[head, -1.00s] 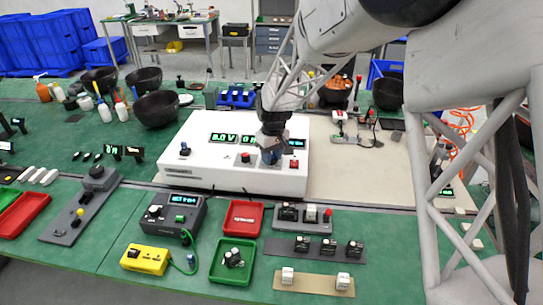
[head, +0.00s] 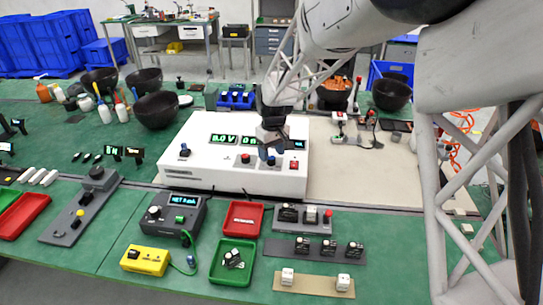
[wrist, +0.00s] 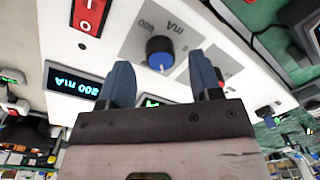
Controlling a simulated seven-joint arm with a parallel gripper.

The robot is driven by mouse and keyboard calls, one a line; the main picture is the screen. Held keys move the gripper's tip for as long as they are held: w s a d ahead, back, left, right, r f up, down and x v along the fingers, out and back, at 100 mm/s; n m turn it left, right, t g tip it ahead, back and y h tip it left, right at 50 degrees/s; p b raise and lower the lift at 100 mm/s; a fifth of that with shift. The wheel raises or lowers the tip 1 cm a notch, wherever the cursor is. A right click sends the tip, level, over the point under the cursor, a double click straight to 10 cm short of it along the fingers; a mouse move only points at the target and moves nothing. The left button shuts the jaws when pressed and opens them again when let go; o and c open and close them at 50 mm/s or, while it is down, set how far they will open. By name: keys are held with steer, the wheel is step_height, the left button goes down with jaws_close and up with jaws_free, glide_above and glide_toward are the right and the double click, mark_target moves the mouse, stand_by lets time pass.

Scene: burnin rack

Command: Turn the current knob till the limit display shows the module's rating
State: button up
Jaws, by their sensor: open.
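The white power supply (head: 180,172) stands on the bench with its controls on top. Its blue current knob (wrist: 160,53) has a white pointer mark and a printed mA scale.
A red rocker switch (wrist: 89,15) is beside the knob. A second blue knob (head: 184,150) and a red button (head: 245,159) are on the supply. Trays, a yellow box (head: 146,260) and module strips stand in front; black bowls (head: 157,110) stand behind.

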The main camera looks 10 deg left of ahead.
mark_target(274, 158)
steer(key=shift+w+d+r, duration=0.1)
steer(key=shift+r, duration=2.85)
steer(key=shift+s+d+r, duration=0.2)
steer(key=shift+d+r, duration=0.05)
steer(key=shift+d, duration=0.05)
steer(key=s+d+r+m+t, duration=0.1)
steer(key=s+d+r+m, duration=0.1)
steer(key=s+d+r, duration=0.45)
steer(key=s+d+r+m+t, duration=0.1)
steer(key=s+d+r+m, duration=0.15)
steer(key=s+d, duration=0.75)
steer(key=s+d+m, duration=0.1)
steer(key=s+d, duration=0.2)
steer(key=s, duration=0.4)
steer(key=s+d+m, duration=0.2)
steer(key=s+d, duration=0.2)
steer(key=s, duration=0.3)
steer(key=s+d+m+t, duration=0.1)
steer(key=s+d, duration=0.3)
steer(key=s, duration=0.4)
steer(key=shift+f, duration=0.25)
